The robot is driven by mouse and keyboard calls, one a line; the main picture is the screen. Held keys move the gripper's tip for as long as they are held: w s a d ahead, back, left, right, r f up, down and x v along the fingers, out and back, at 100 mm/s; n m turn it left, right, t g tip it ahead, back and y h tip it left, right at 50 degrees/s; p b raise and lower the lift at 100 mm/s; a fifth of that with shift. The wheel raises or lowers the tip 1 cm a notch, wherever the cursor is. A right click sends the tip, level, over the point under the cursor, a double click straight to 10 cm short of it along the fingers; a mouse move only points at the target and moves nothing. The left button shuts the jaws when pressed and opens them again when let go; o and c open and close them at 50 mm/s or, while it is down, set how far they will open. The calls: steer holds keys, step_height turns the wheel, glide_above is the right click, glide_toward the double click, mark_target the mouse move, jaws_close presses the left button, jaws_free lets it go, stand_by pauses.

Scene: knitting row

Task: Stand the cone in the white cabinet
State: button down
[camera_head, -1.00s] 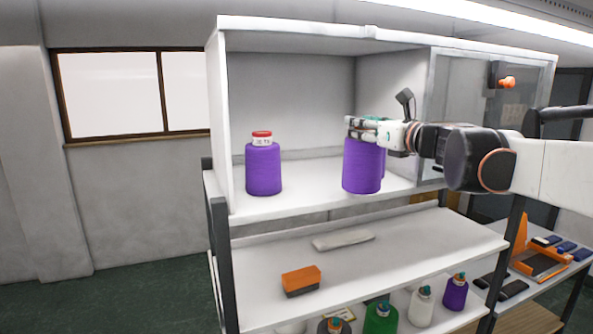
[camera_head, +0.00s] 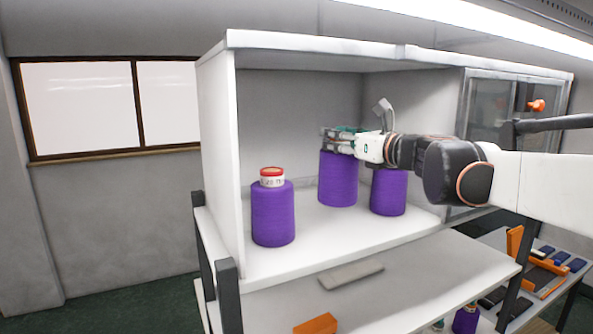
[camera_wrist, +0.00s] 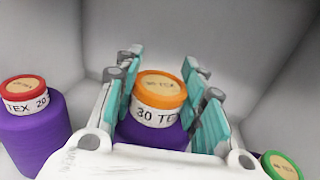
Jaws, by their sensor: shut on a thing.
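The white cabinet (camera_head: 217,160) has an open compartment at left. My gripper (camera_head: 338,138) reaches into it from the right, shut on a purple cone (camera_head: 338,180). In the wrist view this cone's top is orange with a "30 TEX" label (camera_wrist: 158,117), between the teal finger pads of my gripper (camera_wrist: 163,105). The held cone is upright, toward the back of the compartment; I cannot tell whether its base touches the floor. A red-topped purple cone (camera_head: 273,215) stands at left. Another purple cone (camera_head: 388,192) stands at right, green-topped in the wrist view (camera_wrist: 282,165).
A glass door (camera_head: 500,110) with an orange knob (camera_head: 536,106) covers the cabinet's right part. A lower shelf holds a grey bar (camera_head: 350,275) and an orange block (camera_head: 317,324). Compartment floor between the held and red-topped cones is clear.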

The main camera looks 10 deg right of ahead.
mark_target(337, 162)
steer(key=shift+f+p, duration=0.4)
steer(key=shift+f, duration=2.5)
steer(key=shift+f, duration=0.15)
steer(key=c, duration=0.9)
jaws_free()
steer(key=shift+c, duration=0.2)
